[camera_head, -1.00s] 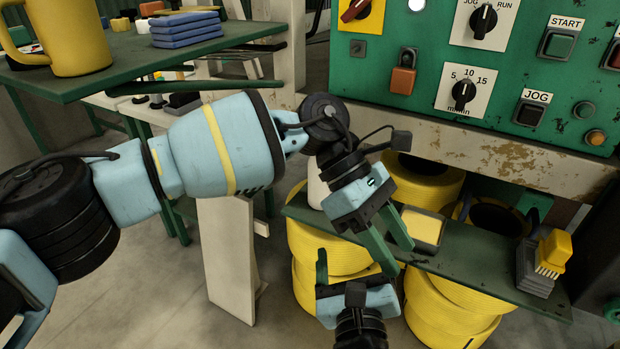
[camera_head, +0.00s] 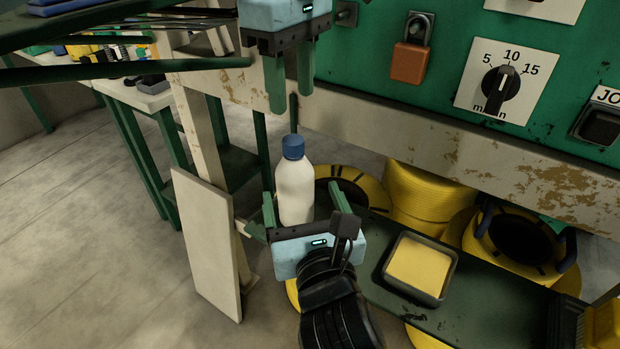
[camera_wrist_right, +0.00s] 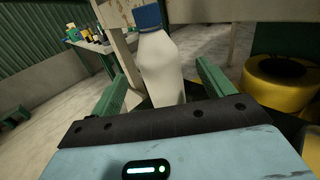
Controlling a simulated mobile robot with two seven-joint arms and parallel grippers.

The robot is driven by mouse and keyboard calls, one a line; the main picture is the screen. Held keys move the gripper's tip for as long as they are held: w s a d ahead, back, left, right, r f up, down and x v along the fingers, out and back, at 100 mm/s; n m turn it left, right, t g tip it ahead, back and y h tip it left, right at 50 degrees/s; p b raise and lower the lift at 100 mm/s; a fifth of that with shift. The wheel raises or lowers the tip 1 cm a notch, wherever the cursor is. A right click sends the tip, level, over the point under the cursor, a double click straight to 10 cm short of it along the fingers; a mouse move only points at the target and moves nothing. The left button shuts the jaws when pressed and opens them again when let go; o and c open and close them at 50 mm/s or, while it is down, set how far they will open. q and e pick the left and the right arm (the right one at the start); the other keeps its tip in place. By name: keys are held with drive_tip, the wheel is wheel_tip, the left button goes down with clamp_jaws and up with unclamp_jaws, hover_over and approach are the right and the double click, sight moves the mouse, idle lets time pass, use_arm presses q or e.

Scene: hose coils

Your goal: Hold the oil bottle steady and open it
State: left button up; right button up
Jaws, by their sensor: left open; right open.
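The oil bottle (camera_head: 295,190) is cream white with a blue cap (camera_head: 293,146). It stands upright at the left end of a dark green shelf (camera_head: 370,290). My right gripper (camera_head: 302,200) is open, its green fingers on either side of the bottle's lower body. In the right wrist view the bottle (camera_wrist_right: 158,68) stands between the open fingers, with a visible gap to the right finger. Whether either finger touches it is unclear. My left gripper (camera_head: 290,100) is open and empty, pointing down above the cap and apart from it.
A grey tray with a yellow block (camera_head: 420,270) lies on the shelf right of the bottle. Yellow hose coils (camera_head: 425,195) stand below and behind. The green control panel (camera_head: 440,60) and its worn beam are close behind my left gripper. A pale board (camera_head: 205,240) stands at left.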

sight(293, 168)
use_arm(q)
drive_tip(key=shift+w+r, duration=0.1)
drive_tip(key=shift+r, duration=0.05)
use_arm(e)
drive_tip(key=shift+r, duration=0.1)
use_arm(q)
drive_tip(key=shift+a, duration=0.1)
use_arm(e)
drive_tip(key=shift+a, duration=0.1)
use_arm(q)
drive_tip(key=shift+s, duration=0.2)
use_arm(e)
drive_tip(key=shift+w, duration=0.1)
drive_tip(key=shift+w+a+r, duration=0.1)
drive_tip(key=shift+w, duration=0.2)
drive_tip(key=shift+w+a, duration=0.2)
drive_tip(key=shift+w, duration=0.95)
drive_tip(key=shift+w+a, duration=0.15)
drive_tip(key=shift+w, duration=0.95)
drive_tip(key=shift+w+a, duration=0.2)
drive_tip(key=shift+w, duration=0.95)
drive_tip(key=shift+c, duration=0.2)
clamp_jaws()
use_arm(q)
drive_tip(key=shift+m, duration=2.3)
